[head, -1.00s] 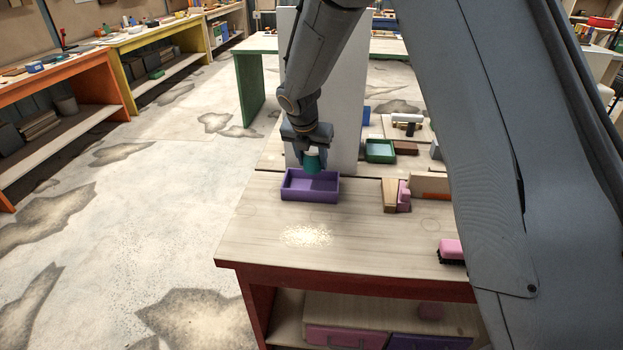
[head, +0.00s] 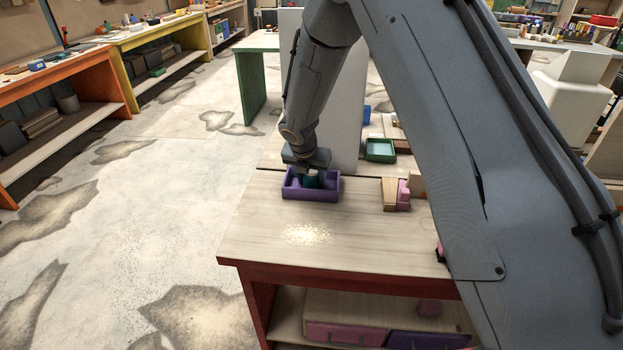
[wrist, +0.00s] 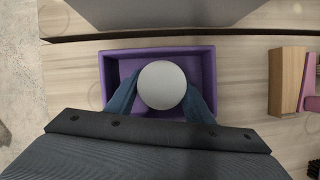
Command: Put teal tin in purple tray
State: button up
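The purple tray (head: 311,195) sits on the wooden workbench; its rim also shows in the wrist view (wrist: 208,62). The teal tin (head: 311,182) is inside the tray's outline, low between the fingers of my gripper (head: 312,179). In the wrist view the tin shows as a round pale top (wrist: 162,85), with a finger of my gripper (wrist: 160,98) close against each side. My gripper looks shut on the tin. Whether the tin's base touches the tray floor is hidden.
A wooden block and pink piece (head: 396,194) stand right of the tray. A green tray (head: 380,150) lies farther back. A tall pale panel (head: 345,120) rises just behind the purple tray. The bench top (head: 300,235) in front is clear.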

jog(key=shift+o, duration=1.2)
jog(key=shift+r, duration=0.15)
jog(key=b+v, duration=0.2)
jog(key=v, duration=1)
jog(key=s+d+m+g, duration=0.1)
jog(key=s+d+m, duration=0.4)
jog(key=s+m, duration=0.4)
jog(key=s+d+m+g+y, duration=0.1)
jog(key=s+d+m, duration=0.4)
jog(key=s+m, duration=0.4)
jog(key=s+d+m, duration=0.5)
jog(key=s+m, duration=0.4)
jog(key=m, duration=0.4)
jog(key=shift+s+d+f+m+g+y, duration=0.2)
jog(key=shift+d+f+m+g+y, duration=0.1)
jog(key=shift+f+g+y, duration=0.15)
